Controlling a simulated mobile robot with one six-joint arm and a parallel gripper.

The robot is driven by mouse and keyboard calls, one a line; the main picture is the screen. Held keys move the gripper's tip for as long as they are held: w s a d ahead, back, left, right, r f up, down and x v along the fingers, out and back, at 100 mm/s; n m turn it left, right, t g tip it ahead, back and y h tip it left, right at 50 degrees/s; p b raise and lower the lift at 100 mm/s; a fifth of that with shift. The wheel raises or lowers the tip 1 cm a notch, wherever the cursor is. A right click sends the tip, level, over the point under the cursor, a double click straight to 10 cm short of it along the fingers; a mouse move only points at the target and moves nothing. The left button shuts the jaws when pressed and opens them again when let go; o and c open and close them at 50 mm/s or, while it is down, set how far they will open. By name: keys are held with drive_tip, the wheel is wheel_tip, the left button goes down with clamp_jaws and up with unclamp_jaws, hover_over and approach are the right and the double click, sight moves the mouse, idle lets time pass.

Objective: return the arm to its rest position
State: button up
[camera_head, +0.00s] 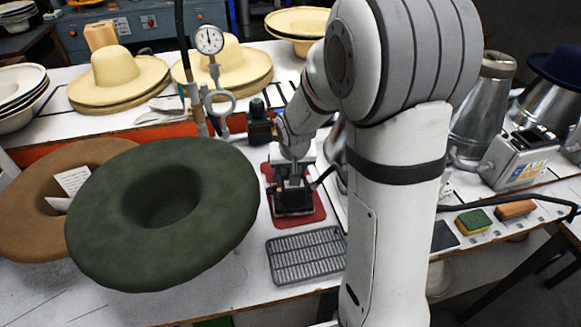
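My arm rises on the right of centre in the head view and bends down and left. My gripper (292,192) is a dark shape at its end, pointing down over a red mat (309,217) on the white worktop. The fingers are small and dark, so I cannot tell whether they are open or shut, or whether they touch the mat. My own upper arm hides part of the worktop behind it.
A green hat (215,240) and a brown hat (25,215) lie at the left. A grey grate (306,256) is just in front of the mat. A dial gauge (209,40) stands behind. Metal cones (483,108), a metal box (513,160) and sponges (473,222) are at the right.

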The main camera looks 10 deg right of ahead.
drive_tip(key=v, duration=0.7)
drive_tip(key=shift+s+r, duration=0.15)
drive_tip(key=s+r+g, duration=0.1)
drive_tip(key=s+r, duration=0.1)
drive_tip(key=s, duration=0.8)
drive_tip(key=s+r+n, duration=0.1)
drive_tip(key=s+r, duration=0.1)
drive_tip(key=s, duration=0.8)
drive_tip(key=shift+s+d+r+g+y, duration=0.2)
drive_tip(key=shift+s+r+g+y, duration=0.1)
drive_tip(key=shift+r+g, duration=0.1)
